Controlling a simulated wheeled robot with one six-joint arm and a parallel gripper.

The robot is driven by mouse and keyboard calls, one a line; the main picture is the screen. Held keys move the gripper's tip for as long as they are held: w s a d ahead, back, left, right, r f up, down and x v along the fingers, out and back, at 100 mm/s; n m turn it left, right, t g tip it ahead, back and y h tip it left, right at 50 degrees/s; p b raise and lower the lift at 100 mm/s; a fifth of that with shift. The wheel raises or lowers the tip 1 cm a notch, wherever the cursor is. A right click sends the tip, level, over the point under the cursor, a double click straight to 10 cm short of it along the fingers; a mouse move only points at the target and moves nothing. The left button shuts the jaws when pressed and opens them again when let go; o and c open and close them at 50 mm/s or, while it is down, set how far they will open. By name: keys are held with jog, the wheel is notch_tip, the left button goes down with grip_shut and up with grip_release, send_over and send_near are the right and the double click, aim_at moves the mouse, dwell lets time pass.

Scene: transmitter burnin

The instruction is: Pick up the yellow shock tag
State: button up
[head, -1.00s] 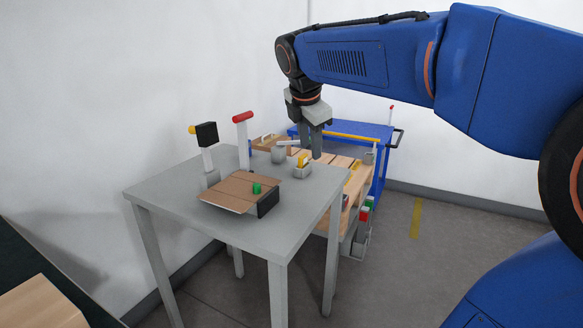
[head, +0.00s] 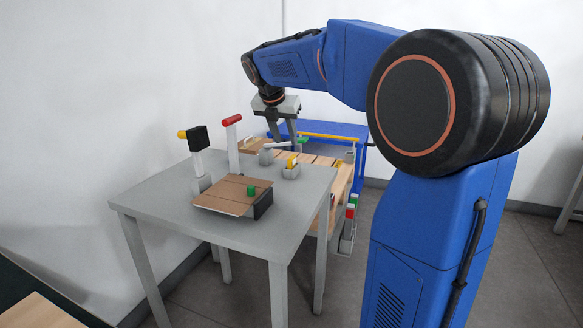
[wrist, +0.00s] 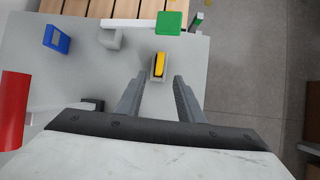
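The yellow shock tag (wrist: 159,64) stands in a small grey holder (wrist: 159,79) in the wrist view, just beyond the space between my fingertips. In the head view the tag (head: 291,161) shows in its holder (head: 290,173) near the table's far right edge. My gripper (wrist: 159,80) is open, with its two fingers apart and nothing visible between them. In the head view my gripper (head: 284,139) hangs over the far part of the table, fingers pointing down. The exact height gap to the tag is hard to tell.
A green block (wrist: 168,23) on a light bar lies just beyond the tag. A blue item (wrist: 56,38) and a red-topped post (head: 232,120) stand left. A wooden slatted surface (head: 319,163) lies behind the grey table (head: 170,212).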

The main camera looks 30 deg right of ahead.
aim_at(291, 157)
jog(key=x, duration=1)
jog(key=shift+w, duration=0.1)
jog(key=shift+c, duration=0.3)
jog(key=shift+r, duration=0.1)
grip_shut()
